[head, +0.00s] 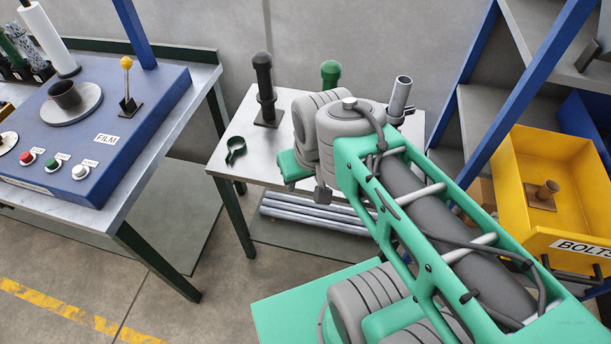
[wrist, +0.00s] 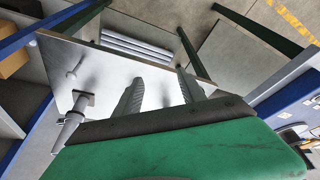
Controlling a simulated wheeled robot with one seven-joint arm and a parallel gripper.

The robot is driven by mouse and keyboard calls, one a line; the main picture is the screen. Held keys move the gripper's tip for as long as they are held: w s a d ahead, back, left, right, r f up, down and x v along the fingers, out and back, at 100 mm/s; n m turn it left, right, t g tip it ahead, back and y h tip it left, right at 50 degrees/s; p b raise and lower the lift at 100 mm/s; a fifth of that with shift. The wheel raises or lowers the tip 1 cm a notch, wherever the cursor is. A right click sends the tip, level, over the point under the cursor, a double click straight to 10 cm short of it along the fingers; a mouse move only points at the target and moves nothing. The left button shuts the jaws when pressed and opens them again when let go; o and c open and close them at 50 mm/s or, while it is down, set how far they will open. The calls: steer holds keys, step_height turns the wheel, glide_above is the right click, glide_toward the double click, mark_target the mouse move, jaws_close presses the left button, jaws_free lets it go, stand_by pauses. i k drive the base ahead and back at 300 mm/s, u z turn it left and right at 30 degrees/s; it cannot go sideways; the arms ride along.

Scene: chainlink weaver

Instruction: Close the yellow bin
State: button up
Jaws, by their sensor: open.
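The yellow bin (head: 560,190), labelled BOLTS, is at the right of the head view on a blue-framed rack. It juts out from the rack, its top uncovered, with a dark handle on its front. A brown bolt-like piece (head: 543,192) stands inside it. My arm crosses in front of the bin's lower left area. My gripper (wrist: 158,75) shows in the wrist view with its two grey fingers apart and nothing between them. The wrist view does not clearly show the bin.
The small table (head: 228,160) holds a black post (head: 264,90), a green-topped post (head: 331,75), a grey tube (head: 400,95) and a green clamp ring (head: 235,150). Grey pipes (head: 310,212) lie on its lower shelf. A blue control panel (head: 100,130) is on the left bench.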

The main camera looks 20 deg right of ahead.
mark_target(575, 238)
steer(key=z, duration=0.1)
steer(key=k, duration=1.15)
steer(key=z, duration=1.6)
steer(key=i, duration=0.5)
steer(key=u, duration=0.05)
